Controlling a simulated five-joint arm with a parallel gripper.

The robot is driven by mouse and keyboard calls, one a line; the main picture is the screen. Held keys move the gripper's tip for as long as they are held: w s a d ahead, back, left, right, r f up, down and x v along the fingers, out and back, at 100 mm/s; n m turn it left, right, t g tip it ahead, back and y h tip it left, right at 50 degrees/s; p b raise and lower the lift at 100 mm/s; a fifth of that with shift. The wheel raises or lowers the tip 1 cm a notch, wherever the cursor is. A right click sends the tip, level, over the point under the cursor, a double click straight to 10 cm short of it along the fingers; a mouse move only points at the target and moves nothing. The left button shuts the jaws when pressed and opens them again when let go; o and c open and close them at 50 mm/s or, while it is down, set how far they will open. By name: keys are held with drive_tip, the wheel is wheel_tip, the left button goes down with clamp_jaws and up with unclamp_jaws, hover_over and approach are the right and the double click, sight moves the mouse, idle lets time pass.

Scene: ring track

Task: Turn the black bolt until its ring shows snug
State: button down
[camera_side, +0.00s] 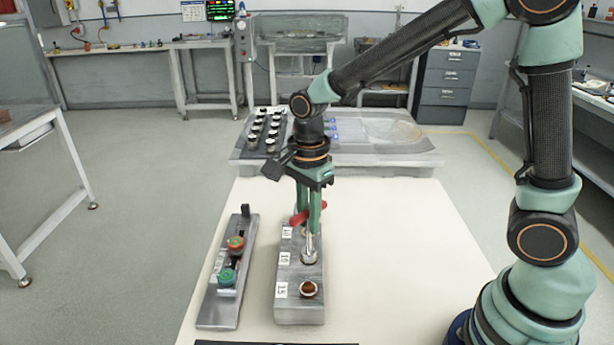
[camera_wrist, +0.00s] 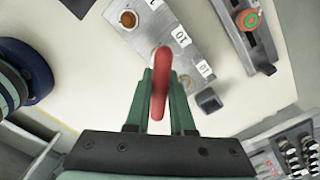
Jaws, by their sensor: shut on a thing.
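My gripper (camera_side: 308,226) points down over the grey metal block (camera_side: 300,313) and is shut on a red-handled tool (camera_side: 299,218). The tool's silver shaft reaches down to the block's middle position, beside a label. In the wrist view the red handle (camera_wrist: 160,85) lies between my two green fingers (camera_wrist: 161,76) and hides what is beneath. A copper-brown bolt head (camera_side: 309,289) sits at the block's near position; it also shows in the wrist view (camera_wrist: 128,19). I cannot make out a black bolt or its ring; the far position is hidden behind my gripper.
A rack of bottle-like parts (camera_side: 264,130) stands behind. The pale table right of the block is clear.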

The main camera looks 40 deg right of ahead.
drive_tip(key=shift+n, duration=0.4)
drive_tip(key=shift+r, duration=0.1)
drive_tip(key=shift+r, duration=2.2)
